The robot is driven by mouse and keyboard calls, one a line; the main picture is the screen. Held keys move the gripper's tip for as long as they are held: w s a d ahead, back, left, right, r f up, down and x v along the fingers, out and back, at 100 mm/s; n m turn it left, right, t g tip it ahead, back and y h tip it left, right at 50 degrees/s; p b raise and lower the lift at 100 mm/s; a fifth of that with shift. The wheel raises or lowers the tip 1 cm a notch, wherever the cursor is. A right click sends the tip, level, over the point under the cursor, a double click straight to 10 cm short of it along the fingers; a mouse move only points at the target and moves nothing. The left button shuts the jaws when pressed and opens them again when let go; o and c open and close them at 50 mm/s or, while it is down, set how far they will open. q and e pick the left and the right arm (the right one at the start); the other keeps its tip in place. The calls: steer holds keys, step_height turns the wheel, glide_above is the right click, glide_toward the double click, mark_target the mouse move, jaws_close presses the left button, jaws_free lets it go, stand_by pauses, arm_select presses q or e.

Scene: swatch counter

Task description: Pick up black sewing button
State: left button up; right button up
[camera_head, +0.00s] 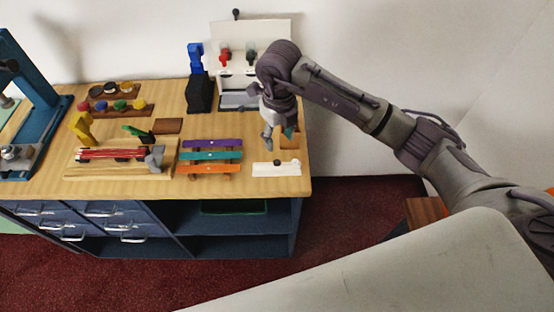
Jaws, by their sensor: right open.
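A small dark spot (277,162) shows at the back edge of a white block (265,170) near the counter's front right; it may be the black sewing button, but it is too small to tell. My right gripper (278,138) points down over the right end of the counter, just behind the white block. It is open, and I see nothing held between its fingers. It hides part of the counter behind it. My left gripper is not in view.
Purple, teal and orange strips (210,155) lie left of the white block. A light panel (262,50) with red and black fittings stands behind my gripper. A tray with red sticks (112,153) is further left. The counter (215,117) has a bare patch mid-right.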

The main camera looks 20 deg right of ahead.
glide_above(277, 162)
step_height(277, 162, down, 4)
steer(key=shift+s+d+f+p, duration=0.1)
steer(key=shift+s+d+p, duration=0.05)
steer(key=shift+p, duration=0.25)
steer(key=shift+f+p, duration=0.25)
steer(key=shift+p, duration=0.05)
step_height(277, 162, down, 4)
steer(key=shift+r+p, duration=0.15)
steer(key=shift+p, duration=0.8)
steer(key=shift+w+f, duration=0.2)
steer(key=shift+f, duration=0.3)
steer(key=shift+f, duration=0.2)
steer(key=shift+c, duration=0.4)
steer(key=shift+s, duration=0.1)
steer(key=c, duration=0.7)
